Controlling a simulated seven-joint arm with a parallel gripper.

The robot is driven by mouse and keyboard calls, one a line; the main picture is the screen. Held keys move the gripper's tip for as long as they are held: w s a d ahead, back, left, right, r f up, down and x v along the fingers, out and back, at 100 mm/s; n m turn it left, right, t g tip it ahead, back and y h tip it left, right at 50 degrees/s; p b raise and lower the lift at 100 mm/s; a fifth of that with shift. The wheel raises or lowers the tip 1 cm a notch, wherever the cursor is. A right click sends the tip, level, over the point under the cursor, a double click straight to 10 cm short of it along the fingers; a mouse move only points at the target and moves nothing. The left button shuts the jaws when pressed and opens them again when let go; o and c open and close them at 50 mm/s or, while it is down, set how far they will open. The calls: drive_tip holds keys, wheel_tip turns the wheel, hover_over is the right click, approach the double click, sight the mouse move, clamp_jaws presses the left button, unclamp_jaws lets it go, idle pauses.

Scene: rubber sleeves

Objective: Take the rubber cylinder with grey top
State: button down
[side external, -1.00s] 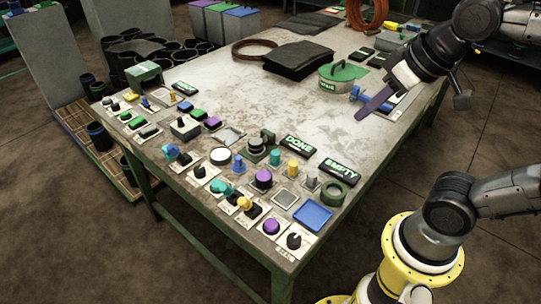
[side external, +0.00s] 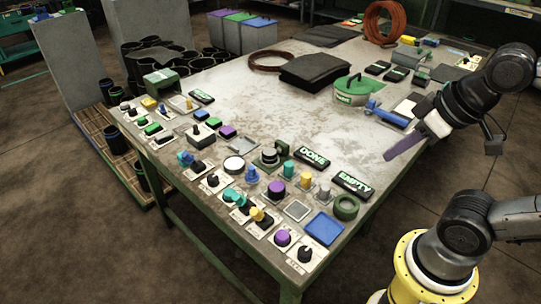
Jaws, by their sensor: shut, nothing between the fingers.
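Several black rubber cylinders stand on a slatted wooden pallet (side external: 128,176) on the floor, left of the table. One has a green rim (side external: 104,91) and another has a blue rim (side external: 113,137). A further cylinder (side external: 139,174) is partly hidden by the table's edge and leg. I cannot make out a grey top on any of them. My gripper (side external: 390,155), with purple fingers, is shut and empty. It shows at the table's right side, across the table from the pallet.
The table (side external: 262,110) carries rows of buttons and knobs along its near-left edge. DONE (side external: 311,158) and EMPTY (side external: 352,183) signs, a green-lidded round container (side external: 354,90) and black sheets (side external: 316,71) also lie there. A grey panel (side external: 75,62) stands behind the pallet. The table's middle is clear.

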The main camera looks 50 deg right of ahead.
drive_tip(key=c, duration=1.6)
unclamp_jaws()
drive_tip(key=shift+c, duration=0.4)
unclamp_jaws()
